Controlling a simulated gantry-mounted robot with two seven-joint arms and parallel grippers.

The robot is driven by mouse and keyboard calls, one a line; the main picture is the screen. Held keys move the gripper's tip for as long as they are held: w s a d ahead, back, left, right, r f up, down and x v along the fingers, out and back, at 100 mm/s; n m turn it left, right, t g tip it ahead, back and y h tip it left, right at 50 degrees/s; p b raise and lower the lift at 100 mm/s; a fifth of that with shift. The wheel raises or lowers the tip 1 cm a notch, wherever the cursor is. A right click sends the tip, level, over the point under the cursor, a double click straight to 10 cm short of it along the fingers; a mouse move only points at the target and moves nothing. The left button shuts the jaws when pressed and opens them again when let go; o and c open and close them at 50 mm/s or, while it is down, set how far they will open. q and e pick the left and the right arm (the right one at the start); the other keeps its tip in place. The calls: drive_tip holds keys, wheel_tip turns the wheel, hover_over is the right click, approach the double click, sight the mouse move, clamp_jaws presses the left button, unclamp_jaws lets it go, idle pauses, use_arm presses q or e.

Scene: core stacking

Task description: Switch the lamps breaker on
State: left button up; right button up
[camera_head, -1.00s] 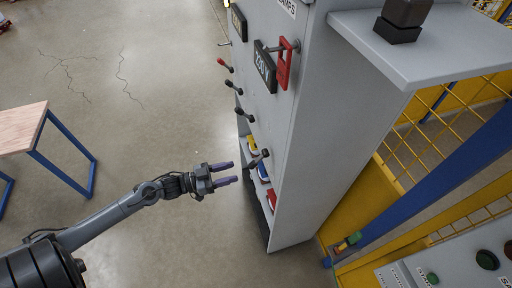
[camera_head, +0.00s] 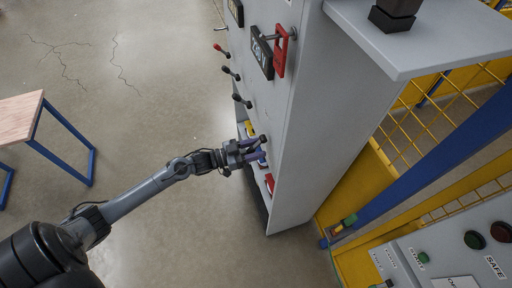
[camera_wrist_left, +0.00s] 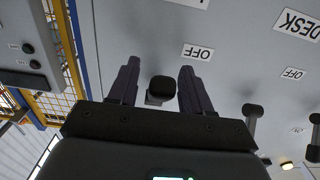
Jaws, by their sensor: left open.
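A grey breaker cabinet (camera_head: 325,110) stands in the middle of the head view, with a column of levers on its front. The lever nearest my left gripper (camera_head: 256,152) has a black knob (camera_head: 263,139). In the left wrist view this black knob (camera_wrist_left: 161,87) lies between the two open fingers, with clear gaps on both sides. An OFF label (camera_wrist_left: 197,52) is beside it; the lever's own name label is cut off. Other levers (camera_head: 230,73) sit further along; one has a red tip (camera_head: 219,47). My right gripper is out of view.
A shelf (camera_head: 425,40) juts out at the right. Yellow fencing (camera_head: 440,125) stands behind it. A wooden table (camera_head: 18,120) is at left; the floor between is clear.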

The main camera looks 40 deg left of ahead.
use_arm(q)
drive_tip(key=shift+w, duration=0.1)
clamp_jaws()
idle(0.3)
